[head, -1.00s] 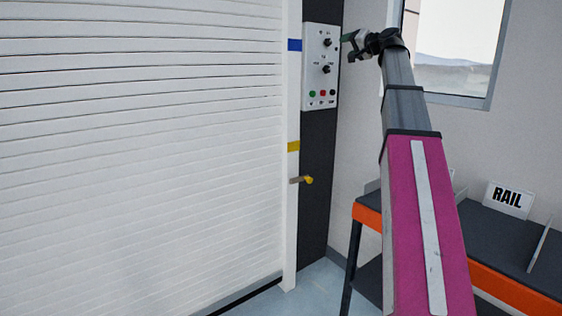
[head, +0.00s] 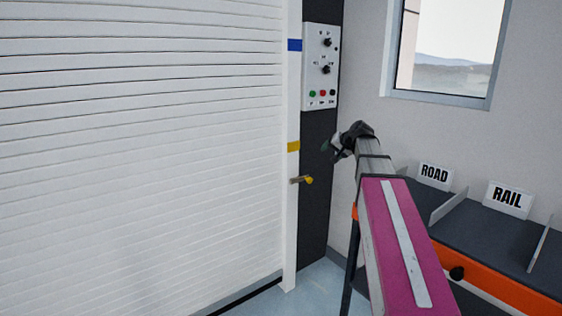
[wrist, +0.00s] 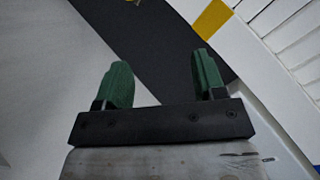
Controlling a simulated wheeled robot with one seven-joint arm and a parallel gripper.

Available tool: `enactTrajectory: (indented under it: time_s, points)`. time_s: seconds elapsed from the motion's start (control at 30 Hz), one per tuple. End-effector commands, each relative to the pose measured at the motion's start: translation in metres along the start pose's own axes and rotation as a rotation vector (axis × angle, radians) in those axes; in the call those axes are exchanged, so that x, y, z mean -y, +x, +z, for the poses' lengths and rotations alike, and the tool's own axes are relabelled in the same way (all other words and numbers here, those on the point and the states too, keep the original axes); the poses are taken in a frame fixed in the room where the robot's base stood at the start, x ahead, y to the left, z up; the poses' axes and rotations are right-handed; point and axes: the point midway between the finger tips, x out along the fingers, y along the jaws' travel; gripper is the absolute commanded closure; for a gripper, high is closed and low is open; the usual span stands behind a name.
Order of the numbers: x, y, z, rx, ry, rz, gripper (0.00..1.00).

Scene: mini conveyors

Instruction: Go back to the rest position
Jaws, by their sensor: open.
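My gripper (head: 328,148) is at the end of my extended arm, in front of the dark wall strip and below the control panel. In the wrist view my gripper (wrist: 160,82) has its two green fingers wide apart with nothing between them. The white control panel (head: 321,66) has two dark knobs and a row of small coloured buttons. My gripper is apart from it.
A white roller shutter (head: 140,150) fills the left side. A yellow-tipped lever (head: 307,180) sticks out of its frame, close to my gripper in the picture. A dark, orange-edged bench with ROAD (head: 434,175) and RAIL (head: 508,199) signs stands at the right.

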Motion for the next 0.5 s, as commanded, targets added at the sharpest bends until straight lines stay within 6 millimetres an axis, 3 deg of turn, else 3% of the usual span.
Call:
enactTrajectory:
  time_s: [0.03,0.2,0.5]
  points:
    - [-0.013,0.011,0.025,0.032,-0.003,0.029,0.36]
    - [-0.052,0.043,0.095,0.138,-0.023,0.131,0.36]
    - [-0.112,0.074,0.208,0.311,-0.070,0.293,0.36]
